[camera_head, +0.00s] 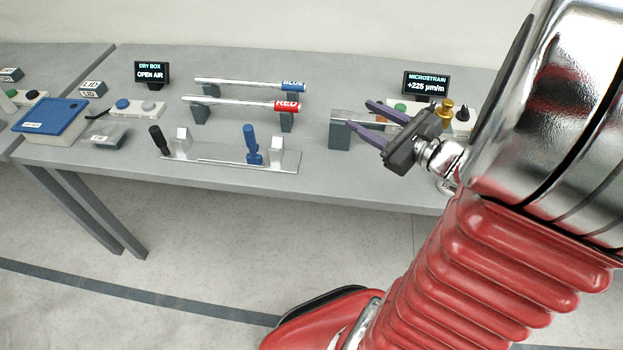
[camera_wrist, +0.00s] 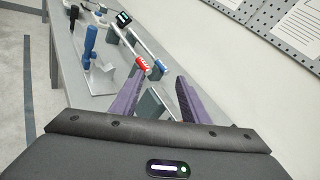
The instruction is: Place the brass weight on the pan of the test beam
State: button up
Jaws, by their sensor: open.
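The brass weight (camera_head: 446,108) stands upright at the right of the bench, just behind and right of my gripper's body in the head view. What it stands on is partly hidden. The test beam (camera_head: 345,116) is a pale bar on a dark block (camera_head: 340,137), largely covered by my gripper. I cannot make out its pan. My gripper (camera_head: 361,115) is open and empty, its purple fingers pointing left over the beam area. In the wrist view the open fingers (camera_wrist: 157,78) frame a grey-green block (camera_wrist: 152,103); the weight does not show there.
A microstrain display (camera_head: 426,83) stands behind the beam, with a green button (camera_head: 400,107) and a dark knob (camera_head: 463,112) nearby. Red-ended (camera_head: 287,106) and blue-ended (camera_head: 292,86) rods rest on stands to the left.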

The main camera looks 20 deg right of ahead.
jog(key=s+a+f+n+g+y, duration=0.15)
jog(key=s+a+n+g, duration=0.3)
jog(key=a+n, duration=0.45)
jog(key=s+a+f+n+g+y, duration=0.1)
jog(key=s+a+n+g+y, duration=0.15)
jog(key=a+n+g, duration=0.7)
jog(key=s+r+n+t+h, duration=0.4)
jog(key=n+h, duration=0.3)
jog(key=n, duration=0.3)
jog(key=shift+s+a+r+h, duration=0.3)
jog(key=shift+s+r+h, duration=0.1)
jog(key=shift+s, duration=0.3)
jog(key=shift+n, duration=0.25)
